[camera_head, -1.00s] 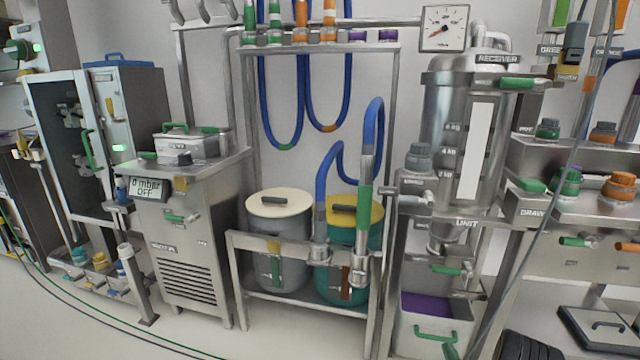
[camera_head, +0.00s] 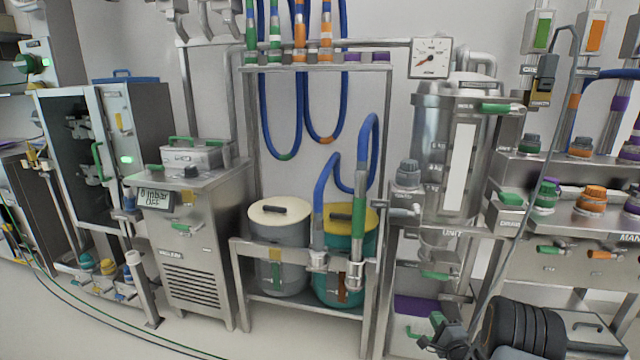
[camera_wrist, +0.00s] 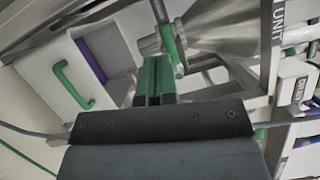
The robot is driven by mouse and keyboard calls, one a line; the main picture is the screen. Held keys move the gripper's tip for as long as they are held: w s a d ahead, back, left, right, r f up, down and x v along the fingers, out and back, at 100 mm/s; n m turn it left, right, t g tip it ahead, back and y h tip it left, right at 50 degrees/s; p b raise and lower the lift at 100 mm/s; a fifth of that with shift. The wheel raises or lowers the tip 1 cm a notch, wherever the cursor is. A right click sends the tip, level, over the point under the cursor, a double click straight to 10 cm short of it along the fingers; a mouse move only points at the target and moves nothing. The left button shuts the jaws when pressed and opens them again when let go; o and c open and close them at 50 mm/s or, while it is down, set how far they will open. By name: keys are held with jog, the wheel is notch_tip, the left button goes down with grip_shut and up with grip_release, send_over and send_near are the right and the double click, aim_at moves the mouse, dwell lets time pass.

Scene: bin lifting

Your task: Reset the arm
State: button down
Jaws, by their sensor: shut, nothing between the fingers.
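My gripper (camera_wrist: 153,82) shows in the wrist view with its two green fingers shut together and nothing between them. Its fingertips point toward a green-handled valve (camera_wrist: 172,45) under a steel cone (camera_wrist: 222,30); I cannot tell the gap to it. A pale bin (camera_wrist: 108,70) with a green handle and a purple inside is to the left of the fingers. In the head view, dark parts of my arm show at the lower right, in front of the unit; the fingers are not clear there.
The steel receiver (camera_head: 428,140) stands on the unit frame at right of centre. Two lidded bins, one with a cream lid (camera_head: 280,211) and one with a yellow lid (camera_head: 352,219), stand in a rack. A grey cable crosses on the right. Floor at lower left is clear except for cables.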

jog(key=s+a+r+n+g+h+p, duration=0.15)
jog(key=a+r+n+g+p, duration=0.35)
jog(key=r, duration=0.8)
jog(key=s+a+r+n+g+h+p, duration=0.1)
jog(key=r+n+h+p, duration=0.1)
jog(key=r+p, duration=0.85)
jog(key=s+a+r+n+g+p, duration=0.4)
jog(key=s+r, duration=0.6)
jog(key=s, duration=0.3)
jog(key=s+a+r+n+g+y+p, duration=0.1)
jog(key=s+a+r+n+g+p, duration=0.3)
jog(key=s+r, duration=0.6)
jog(key=s+a+n+p, duration=0.2)
jog(key=s+a+n, duration=0.1)
jog(key=a, duration=0.1)
jog(key=shift+r+g+p, duration=0.35)
jog(key=shift+r+g, duration=0.05)
jog(key=shift+a, duration=0.1)
